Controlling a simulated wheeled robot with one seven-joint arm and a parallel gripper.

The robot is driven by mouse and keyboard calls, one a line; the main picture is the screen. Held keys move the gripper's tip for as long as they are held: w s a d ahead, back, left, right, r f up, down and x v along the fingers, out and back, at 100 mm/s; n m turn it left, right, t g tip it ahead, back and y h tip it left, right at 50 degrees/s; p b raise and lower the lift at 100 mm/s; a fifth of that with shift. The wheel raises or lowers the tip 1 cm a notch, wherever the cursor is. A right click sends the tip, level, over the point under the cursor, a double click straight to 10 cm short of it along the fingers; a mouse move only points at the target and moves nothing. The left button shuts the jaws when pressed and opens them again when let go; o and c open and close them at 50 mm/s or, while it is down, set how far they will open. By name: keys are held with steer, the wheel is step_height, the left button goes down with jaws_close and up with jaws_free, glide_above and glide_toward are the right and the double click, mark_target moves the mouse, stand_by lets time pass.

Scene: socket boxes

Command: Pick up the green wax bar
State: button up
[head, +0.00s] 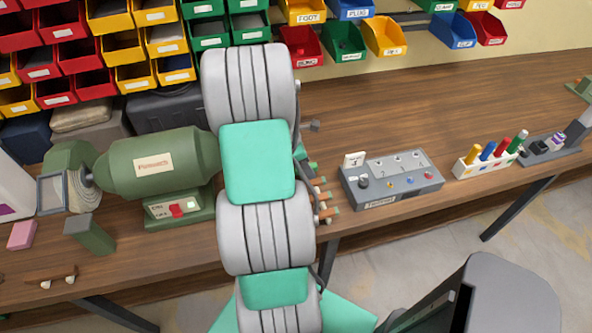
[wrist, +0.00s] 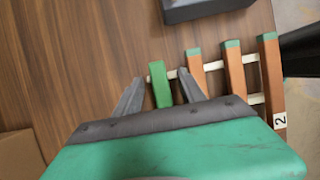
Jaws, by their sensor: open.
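The green wax bar (wrist: 160,86) shows in the wrist view, between the two fingers of my gripper (wrist: 160,76). In the head view my arm covers the gripper, and I cannot make out the bar there.
Brown bars with green ends (wrist: 233,68) lie across white rails just right of my gripper. A grey control box (head: 392,182) stands nearby on the wooden bench (head: 440,110). A green grinding machine (head: 165,165) stands left of my arm. Bins line the back.

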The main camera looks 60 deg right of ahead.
steer(key=shift+c, duration=0.6)
jaws_close()
